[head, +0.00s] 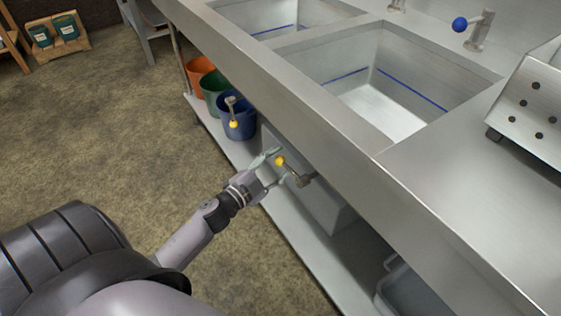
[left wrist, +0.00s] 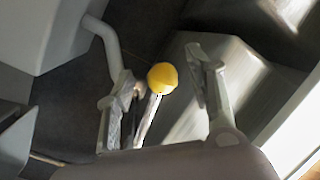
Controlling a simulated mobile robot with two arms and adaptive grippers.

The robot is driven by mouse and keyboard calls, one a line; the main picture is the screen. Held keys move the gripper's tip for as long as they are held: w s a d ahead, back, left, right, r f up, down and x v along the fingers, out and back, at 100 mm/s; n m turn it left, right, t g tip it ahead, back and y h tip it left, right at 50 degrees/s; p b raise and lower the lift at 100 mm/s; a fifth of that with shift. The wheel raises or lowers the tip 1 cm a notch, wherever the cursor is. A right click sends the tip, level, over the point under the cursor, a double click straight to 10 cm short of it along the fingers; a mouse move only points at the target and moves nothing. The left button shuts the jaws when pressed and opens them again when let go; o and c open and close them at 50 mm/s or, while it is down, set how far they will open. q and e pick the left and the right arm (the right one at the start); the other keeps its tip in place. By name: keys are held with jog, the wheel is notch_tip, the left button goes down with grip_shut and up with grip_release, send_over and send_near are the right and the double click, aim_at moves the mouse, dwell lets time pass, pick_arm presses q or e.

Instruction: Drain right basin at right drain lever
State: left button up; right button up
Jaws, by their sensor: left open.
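The right basin (head: 375,90) is a steel sink in the counter with a blue line around its inner walls; I cannot tell how much liquid it holds. The right drain lever (head: 299,178) with its yellow knob (head: 281,161) sticks out below the counter's front edge. My left gripper (head: 275,168) is open at this lever, its fingers on either side of the knob. In the left wrist view, the yellow knob (left wrist: 162,78) and its rod show between the spread fingers (left wrist: 162,95); I cannot tell whether they touch. My right gripper is out of view.
A second yellow-knobbed lever (head: 232,113) hangs farther left, before a blue bucket (head: 237,127). Green (head: 213,90) and orange (head: 198,70) buckets stand on the low shelf. The counter edge (head: 330,125) overhangs the lever.

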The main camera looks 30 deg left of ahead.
pick_arm(q)
jog(key=shift+w, duration=0.65)
jog(key=shift+c, duration=0.6)
jog(key=shift+d, duration=0.1)
grip_shut()
